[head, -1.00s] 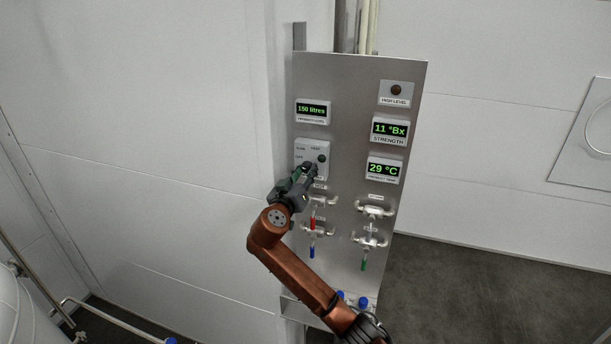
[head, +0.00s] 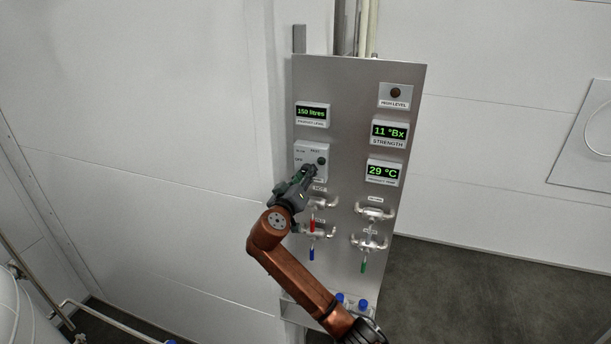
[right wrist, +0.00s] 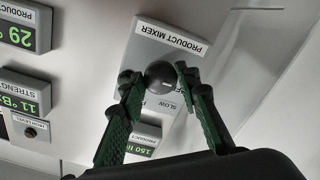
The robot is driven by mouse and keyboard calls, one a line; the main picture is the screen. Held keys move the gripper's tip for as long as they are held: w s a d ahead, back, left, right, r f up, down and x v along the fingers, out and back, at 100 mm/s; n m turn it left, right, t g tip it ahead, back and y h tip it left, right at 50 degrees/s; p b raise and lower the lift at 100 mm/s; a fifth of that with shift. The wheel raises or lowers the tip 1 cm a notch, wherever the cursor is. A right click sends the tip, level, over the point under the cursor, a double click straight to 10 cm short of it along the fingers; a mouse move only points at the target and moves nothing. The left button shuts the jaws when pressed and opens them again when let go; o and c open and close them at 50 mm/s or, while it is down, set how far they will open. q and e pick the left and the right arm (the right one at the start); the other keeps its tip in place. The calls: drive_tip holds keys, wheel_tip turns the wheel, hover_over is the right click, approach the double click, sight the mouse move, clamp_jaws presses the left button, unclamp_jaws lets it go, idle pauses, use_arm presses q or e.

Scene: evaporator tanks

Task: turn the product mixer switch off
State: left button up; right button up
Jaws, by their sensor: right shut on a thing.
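The product mixer switch is a dark round knob (right wrist: 160,75) on a light grey box (head: 303,149) on the steel panel's left side. The right wrist view shows the box upside down, with the PRODUCT MIXER label and partly covered position words. My right gripper (head: 314,167) reaches the box from below. In the right wrist view its green-padded fingers (right wrist: 157,80) sit on either side of the knob, shut on it. The knob's pointer position cannot be made out. My left gripper is not in view.
A green volume display (head: 312,113) is above the switch box. The strength display (head: 389,133) and a temperature display (head: 384,172) are to the right, below the high level lamp (head: 396,93). Several valves with coloured handles, including a green one (head: 364,262), are below.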

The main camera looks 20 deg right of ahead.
drive_tip(key=o, duration=1.1)
drive_tip(key=shift+o, duration=0.2)
drive_tip(key=v, duration=1.2)
